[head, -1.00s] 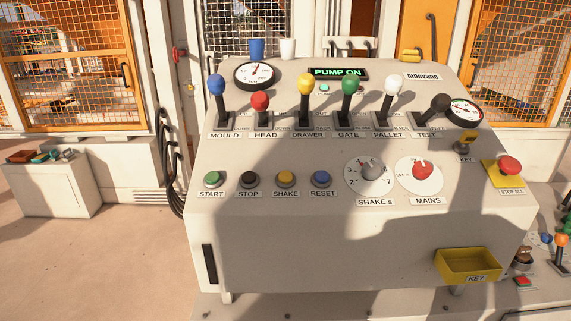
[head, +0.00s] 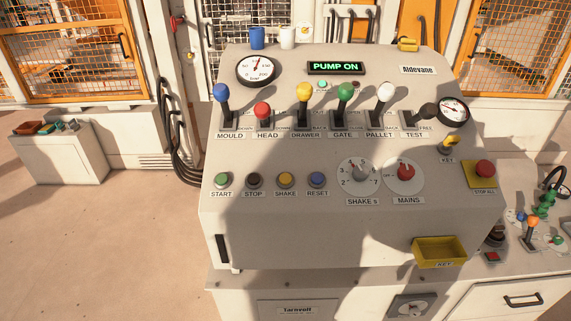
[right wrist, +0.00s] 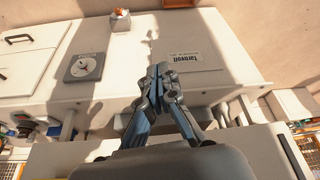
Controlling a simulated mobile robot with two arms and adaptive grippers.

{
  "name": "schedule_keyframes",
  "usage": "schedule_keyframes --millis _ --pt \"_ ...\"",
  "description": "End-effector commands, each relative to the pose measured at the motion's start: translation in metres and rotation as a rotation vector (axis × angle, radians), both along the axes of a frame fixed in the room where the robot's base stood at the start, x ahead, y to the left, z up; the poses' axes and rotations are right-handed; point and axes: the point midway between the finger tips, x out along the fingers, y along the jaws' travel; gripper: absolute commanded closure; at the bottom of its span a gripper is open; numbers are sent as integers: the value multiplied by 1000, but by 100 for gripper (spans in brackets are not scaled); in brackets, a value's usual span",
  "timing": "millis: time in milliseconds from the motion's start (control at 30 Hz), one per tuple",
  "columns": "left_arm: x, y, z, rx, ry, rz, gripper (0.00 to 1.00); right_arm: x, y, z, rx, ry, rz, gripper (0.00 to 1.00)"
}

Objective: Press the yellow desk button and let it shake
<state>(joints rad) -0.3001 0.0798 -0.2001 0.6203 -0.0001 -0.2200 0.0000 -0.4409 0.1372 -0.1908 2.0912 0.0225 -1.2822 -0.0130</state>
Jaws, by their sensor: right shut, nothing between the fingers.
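The yellow button (head: 286,180) sits on the desk's sloped front panel above its SHAKE label, between the black STOP button (head: 254,181) and the blue RESET button (head: 317,180). The green START button (head: 222,180) is at the row's left end. The desk (head: 330,222) has a lit PUMP ON display (head: 335,68). My right gripper (right wrist: 158,72) shows in the right wrist view, fingers shut and empty, over a pale surface. It touches no button there. Neither gripper is in the head view.
Levers with coloured knobs, such as the yellow DRAWER lever (head: 303,92), stand behind the button row. The SHAKE s dial (head: 361,173), red MAINS switch (head: 404,172) and red STOP ALL button (head: 484,168) lie to the right. A yellow key tray (head: 440,252) hangs at the front right.

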Motion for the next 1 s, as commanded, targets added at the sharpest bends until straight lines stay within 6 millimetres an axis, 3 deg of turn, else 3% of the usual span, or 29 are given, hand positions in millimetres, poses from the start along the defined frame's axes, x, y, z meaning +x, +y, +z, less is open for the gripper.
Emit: schedule_keyframes --millis 33,100,267,500,800,1000 --pt "0 0 13 0 0 0 39 10 5 32 6 -33 19 100" --pt "0 0 21 0 0 0 39 22 13 64 14 -74 51 100" --pt "0 0 35 0 0 0 39 55 39 130 33 -192 157 100" --pt "0 0 46 0 0 0 39 115 95 216 38 -417 395 100" --pt "0 0 48 0 0 0 39 183 160 293 -57 -688 736 100" --pt "0 0 48 0 0 0 39 223 180 331 -175 -818 917 100"
